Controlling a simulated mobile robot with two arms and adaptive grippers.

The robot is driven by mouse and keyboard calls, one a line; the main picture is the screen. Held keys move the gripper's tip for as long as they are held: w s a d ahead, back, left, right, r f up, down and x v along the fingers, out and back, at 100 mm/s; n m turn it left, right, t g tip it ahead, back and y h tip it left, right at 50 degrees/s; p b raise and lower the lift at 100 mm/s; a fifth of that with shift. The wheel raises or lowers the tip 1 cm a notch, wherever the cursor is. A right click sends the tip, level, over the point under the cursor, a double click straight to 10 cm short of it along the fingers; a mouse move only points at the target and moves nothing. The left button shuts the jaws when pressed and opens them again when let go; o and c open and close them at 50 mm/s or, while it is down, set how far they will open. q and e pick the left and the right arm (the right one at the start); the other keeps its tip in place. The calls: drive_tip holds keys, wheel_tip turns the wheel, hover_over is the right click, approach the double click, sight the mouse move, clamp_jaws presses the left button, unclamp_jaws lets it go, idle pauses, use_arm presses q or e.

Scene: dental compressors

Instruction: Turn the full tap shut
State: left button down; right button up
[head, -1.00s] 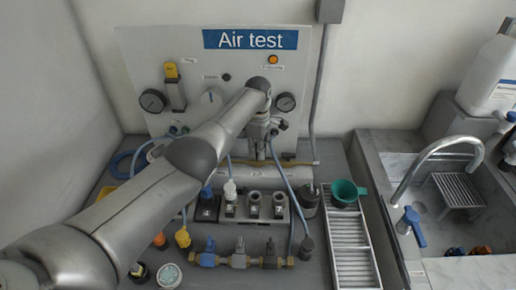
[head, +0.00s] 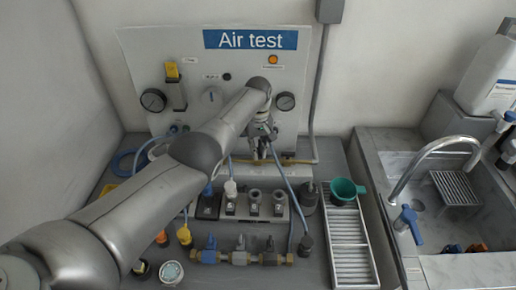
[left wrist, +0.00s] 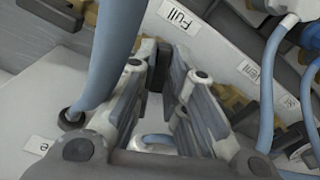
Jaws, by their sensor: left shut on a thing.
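My left gripper (head: 262,140) is at the lower part of the white Air test panel (head: 215,60). It also shows in the left wrist view (left wrist: 168,75), its fingers closed near the "Full" label (left wrist: 180,18). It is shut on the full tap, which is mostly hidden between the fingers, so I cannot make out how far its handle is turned. A thick blue hose (left wrist: 112,50) passes close beside the left finger. My right gripper is not in view.
Below the panel stand a row of sockets (head: 254,208) and a brass valve line (head: 240,257). A green funnel (head: 345,190) sits at a slotted grate (head: 350,250). A sink with a curved faucet (head: 430,150) is at the right. Blue hoses hang near the gripper.

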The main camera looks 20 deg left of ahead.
use_arm(q)
drive_tip(key=shift+m, duration=1.9)
drive_tip(key=c, duration=1.5)
unclamp_jaws()
wheel_tip(320, 180, up, 12)
drive_tip(key=shift+r, duration=0.1)
